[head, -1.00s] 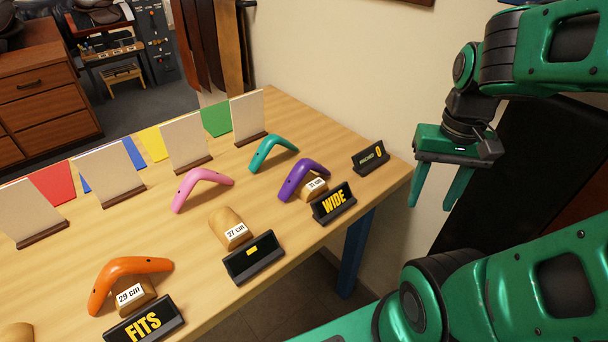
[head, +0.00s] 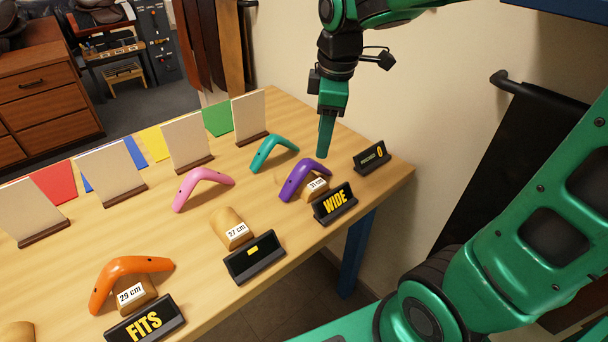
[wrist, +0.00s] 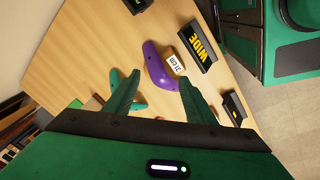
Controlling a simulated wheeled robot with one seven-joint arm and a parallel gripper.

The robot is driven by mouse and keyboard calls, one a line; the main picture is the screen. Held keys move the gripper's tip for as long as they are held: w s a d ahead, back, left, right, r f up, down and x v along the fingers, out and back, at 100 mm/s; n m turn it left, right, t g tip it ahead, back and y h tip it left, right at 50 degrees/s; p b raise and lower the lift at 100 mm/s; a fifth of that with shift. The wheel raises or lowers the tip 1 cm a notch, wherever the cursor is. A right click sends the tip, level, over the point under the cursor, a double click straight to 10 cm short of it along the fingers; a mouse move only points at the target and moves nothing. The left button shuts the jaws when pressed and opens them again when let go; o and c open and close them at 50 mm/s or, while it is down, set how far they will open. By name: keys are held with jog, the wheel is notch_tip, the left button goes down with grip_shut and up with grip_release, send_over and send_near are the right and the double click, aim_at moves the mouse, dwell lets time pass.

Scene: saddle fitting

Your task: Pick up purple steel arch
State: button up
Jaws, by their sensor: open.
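The purple steel arch (head: 300,180) stands at the right part of the wooden table, beside a wooden block labelled 31 cm (head: 316,187) and behind the WIDE sign (head: 335,203). My gripper (head: 325,154) hangs above the table, just above and behind the arch in the head view, pointing down. In the wrist view the purple arch (wrist: 156,68) lies ahead of the gripper (wrist: 163,82), between the lines of its two spread fingers. The fingers are open and empty. In the head view one finger hides the other.
A teal arch (head: 273,152) stands close behind the purple one; pink (head: 202,186) and orange (head: 125,277) arches stand farther left. A small dark sign (head: 371,157) sits at the right corner. Upright cream boards (head: 249,117) line the far edge.

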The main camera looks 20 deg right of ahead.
aim_at(306, 165)
jog(key=w+a+r+n+g, duration=0.2)
jog(key=a+r+n, duration=0.1)
jog(key=n, duration=0.6)
jog(key=f, duration=1.1)
jog(key=shift+w+f, duration=0.1)
jog(key=shift+w, duration=0.1)
jog(key=shift+c, duration=0.3)
grip_shut()
